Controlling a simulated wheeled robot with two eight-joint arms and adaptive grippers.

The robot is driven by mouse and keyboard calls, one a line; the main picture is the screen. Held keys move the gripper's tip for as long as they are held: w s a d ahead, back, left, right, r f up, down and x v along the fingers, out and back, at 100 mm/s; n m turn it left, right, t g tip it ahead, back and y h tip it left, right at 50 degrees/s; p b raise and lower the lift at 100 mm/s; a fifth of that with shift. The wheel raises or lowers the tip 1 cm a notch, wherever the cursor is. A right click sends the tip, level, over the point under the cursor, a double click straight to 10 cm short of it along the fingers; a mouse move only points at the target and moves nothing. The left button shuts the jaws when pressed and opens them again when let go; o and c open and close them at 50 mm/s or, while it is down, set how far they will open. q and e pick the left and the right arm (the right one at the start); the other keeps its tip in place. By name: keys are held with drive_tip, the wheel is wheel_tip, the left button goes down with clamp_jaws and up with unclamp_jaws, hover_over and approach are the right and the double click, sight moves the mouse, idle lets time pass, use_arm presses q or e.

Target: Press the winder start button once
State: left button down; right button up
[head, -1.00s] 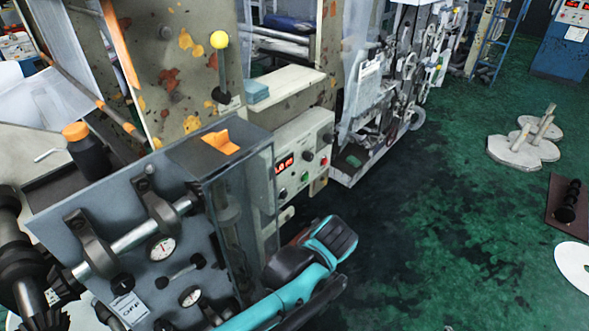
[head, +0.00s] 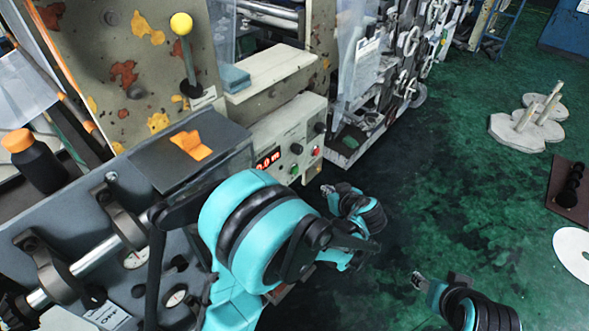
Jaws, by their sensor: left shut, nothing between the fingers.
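The control panel (head: 283,128) is a pale box on the machine's side, with a lit red display (head: 267,160). A small green button (head: 294,170) sits low on its face and a red one (head: 316,150) to its right; their labels are too small to read. My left arm's teal links cover the area below the panel. My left gripper (head: 332,189) is shut and empty, just right of and below the panel, apart from the buttons in the picture. My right gripper (head: 420,281) is low over the floor; its fingers are too small to judge.
A yellow-knobbed lever (head: 182,24) and an orange item (head: 190,144) on the grey housing are left of the panel. Machinery with handwheels (head: 408,46) stands behind it. Green floor lies open to the right, with pale discs (head: 527,128) and a brown mat (head: 569,194).

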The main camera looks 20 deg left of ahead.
sight(295, 170)
use_arm(q)
drive_tip(key=w+a, duration=0.3)
drive_tip(key=a, duration=0.5)
idle(0.4)
drive_tip(key=shift+a, duration=0.15)
idle(1.1)
drive_tip(key=shift+w+a, duration=0.15)
drive_tip(key=shift+a, duration=0.2)
